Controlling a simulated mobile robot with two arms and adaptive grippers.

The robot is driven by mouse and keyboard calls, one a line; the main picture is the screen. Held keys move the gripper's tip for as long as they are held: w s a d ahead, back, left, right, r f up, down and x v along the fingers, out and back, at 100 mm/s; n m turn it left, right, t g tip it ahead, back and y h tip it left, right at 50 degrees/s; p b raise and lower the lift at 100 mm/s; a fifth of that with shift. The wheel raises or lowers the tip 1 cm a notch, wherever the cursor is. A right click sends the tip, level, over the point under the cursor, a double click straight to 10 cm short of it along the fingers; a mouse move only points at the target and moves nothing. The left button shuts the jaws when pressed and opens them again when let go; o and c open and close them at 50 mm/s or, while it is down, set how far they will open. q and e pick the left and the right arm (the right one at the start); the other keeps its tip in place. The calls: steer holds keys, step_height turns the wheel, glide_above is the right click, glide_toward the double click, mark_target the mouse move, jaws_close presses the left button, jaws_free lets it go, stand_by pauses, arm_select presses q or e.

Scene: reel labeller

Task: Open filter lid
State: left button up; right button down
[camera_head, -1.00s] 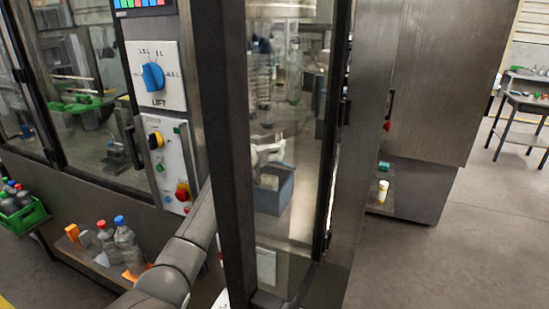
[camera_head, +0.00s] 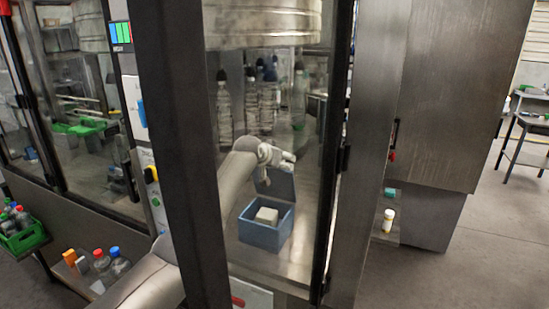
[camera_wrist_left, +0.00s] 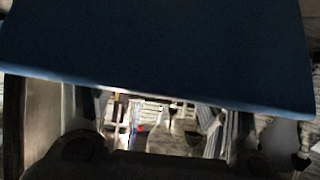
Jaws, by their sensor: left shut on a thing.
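The blue filter box (camera_head: 262,236) stands on the metal floor of the machine, seen through the glass of the door. Its lid (camera_head: 281,184) is raised at the back, and a white block (camera_head: 267,215) shows inside. My left gripper (camera_head: 284,163) is at the top of the raised lid, shut on it; the fingertips are small and partly hidden. In the left wrist view the blue lid (camera_wrist_left: 160,50) fills the upper half, directly before the gripper. My right gripper is not in view.
A dark door post (camera_head: 180,150) stands in front of my left arm. Several clear bottles (camera_head: 224,110) hang behind the box. At the left are a green crate (camera_head: 25,238) of bottles and a shelf with bottles (camera_head: 103,262). Open floor (camera_head: 460,270) lies at the right.

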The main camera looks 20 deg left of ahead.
arm_select(q)
steer(key=shift+w+d+f+g, duration=0.15)
steer(key=shift+f+g, duration=0.35)
steer(key=shift+f, duration=0.45)
stand_by(0.6)
steer(key=o, duration=1.3)
steer(key=shift+o, duration=0.9)
steer(key=v, duration=1.1)
steer(key=shift+r, duration=0.25)
steer(key=shift+f, duration=0.1)
